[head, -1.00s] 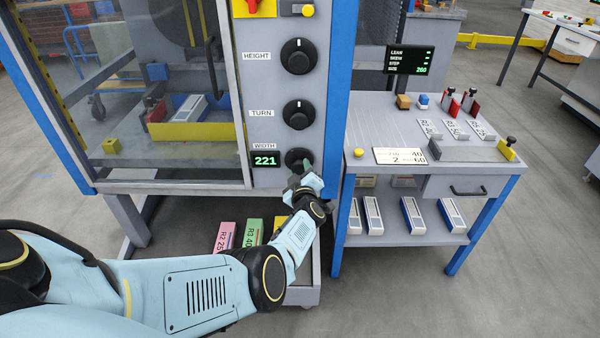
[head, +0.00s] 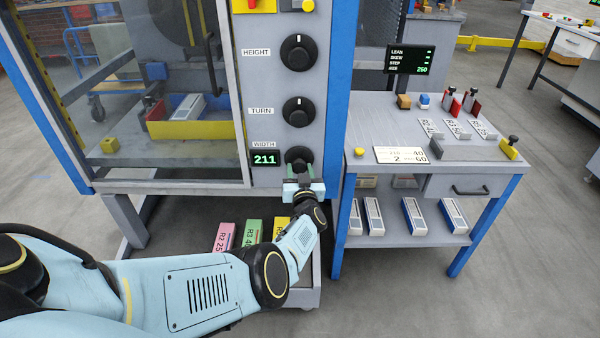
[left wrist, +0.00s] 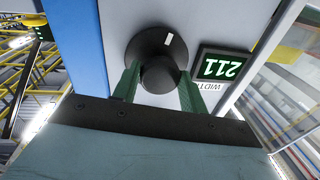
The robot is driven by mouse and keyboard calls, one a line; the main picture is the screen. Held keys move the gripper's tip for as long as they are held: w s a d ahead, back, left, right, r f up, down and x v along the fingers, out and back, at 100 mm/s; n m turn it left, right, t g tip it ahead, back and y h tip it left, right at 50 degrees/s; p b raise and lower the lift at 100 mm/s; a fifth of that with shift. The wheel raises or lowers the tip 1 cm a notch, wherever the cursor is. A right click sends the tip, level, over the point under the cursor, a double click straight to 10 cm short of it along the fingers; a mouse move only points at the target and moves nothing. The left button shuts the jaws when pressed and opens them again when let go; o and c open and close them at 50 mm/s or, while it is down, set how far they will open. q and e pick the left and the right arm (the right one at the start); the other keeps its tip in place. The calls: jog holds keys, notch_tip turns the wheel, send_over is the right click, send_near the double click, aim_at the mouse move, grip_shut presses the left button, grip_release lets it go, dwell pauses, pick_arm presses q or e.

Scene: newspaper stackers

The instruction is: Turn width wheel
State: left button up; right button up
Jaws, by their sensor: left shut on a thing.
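The black width wheel (head: 298,157) is the lowest of the dials on the grey machine panel, beside the WIDTH label. The green display (head: 265,159) left of it reads 211. My left gripper (head: 300,174) is shut on the width wheel, coming from below. In the left wrist view the wheel (left wrist: 152,48) shows its white mark, and the green fingers (left wrist: 160,88) stand on both sides of its knob. The display (left wrist: 217,67) appears upside down there. My right gripper is not in view.
The TURN dial (head: 298,112) and HEIGHT dial (head: 298,52) sit above the wheel. A workbench (head: 385,115) with a small screen (head: 410,60) stands to the right. Coloured bundles (head: 252,230) lie low beneath the machine.

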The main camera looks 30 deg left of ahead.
pick_arm(q)
jog(key=shift+m, duration=0.7)
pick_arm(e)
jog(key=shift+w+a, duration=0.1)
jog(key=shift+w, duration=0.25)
pick_arm(q)
jog(key=o, duration=1)
jog(key=shift+c, duration=0.2)
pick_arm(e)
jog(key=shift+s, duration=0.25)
pick_arm(q)
jog(key=shift+s+d, duration=0.1)
jog(key=shift+s, duration=0.05)
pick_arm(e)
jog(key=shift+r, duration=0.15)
